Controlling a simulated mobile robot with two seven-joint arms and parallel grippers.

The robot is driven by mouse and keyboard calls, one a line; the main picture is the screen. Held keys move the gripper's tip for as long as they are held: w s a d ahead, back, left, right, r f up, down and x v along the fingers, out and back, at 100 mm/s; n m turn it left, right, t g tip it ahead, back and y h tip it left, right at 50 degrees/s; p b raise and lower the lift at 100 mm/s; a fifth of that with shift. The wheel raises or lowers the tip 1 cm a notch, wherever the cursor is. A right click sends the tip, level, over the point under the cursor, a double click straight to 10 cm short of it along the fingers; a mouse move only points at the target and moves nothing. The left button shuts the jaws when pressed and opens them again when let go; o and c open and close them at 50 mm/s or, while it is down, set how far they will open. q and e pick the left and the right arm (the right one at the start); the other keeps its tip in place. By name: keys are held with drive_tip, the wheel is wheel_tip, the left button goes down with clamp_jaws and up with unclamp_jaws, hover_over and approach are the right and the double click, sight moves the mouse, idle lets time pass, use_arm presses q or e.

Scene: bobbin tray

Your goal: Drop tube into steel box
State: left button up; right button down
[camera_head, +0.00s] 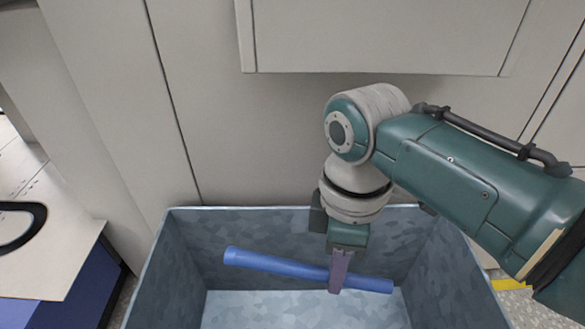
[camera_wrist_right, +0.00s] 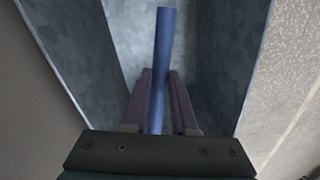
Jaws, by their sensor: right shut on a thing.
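A blue tube (camera_head: 275,264) is held in my right gripper (camera_head: 338,283), whose fingers are shut on it toward its right end. The tube tilts slightly, with its left end higher in the head view. It hangs over the open top of the grey steel box (camera_head: 172,262), inside the outline of its walls. In the right wrist view the tube (camera_wrist_right: 164,60) runs between the two fingers of the right gripper (camera_wrist_right: 160,85), with the box wall (camera_wrist_right: 226,60) beyond. How far the tube is above the box floor is hard to tell. My left gripper is out of view.
The steel box stands against pale wall panels (camera_head: 200,100). A panel ledge (camera_head: 375,72) juts out above and behind it. At the left are a pale counter (camera_head: 50,235) with a blue front and a black ring-shaped part (camera_head: 38,215). The visible box floor (camera_head: 270,310) looks empty.

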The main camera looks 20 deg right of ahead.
drive_tip(key=c, duration=0.6)
unclamp_jaws()
drive_tip(key=shift+r, duration=0.15)
drive_tip(key=r+p, duration=0.2)
drive_tip(key=r, duration=0.1)
drive_tip(key=r+p, duration=0.2)
drive_tip(key=r, duration=0.1)
drive_tip(key=r+p, duration=0.2)
drive_tip(key=r, duration=0.1)
drive_tip(key=shift+w+d+r+p, duration=0.15)
drive_tip(key=shift+w+r+p, duration=0.15)
drive_tip(key=shift+r+p, duration=0.05)
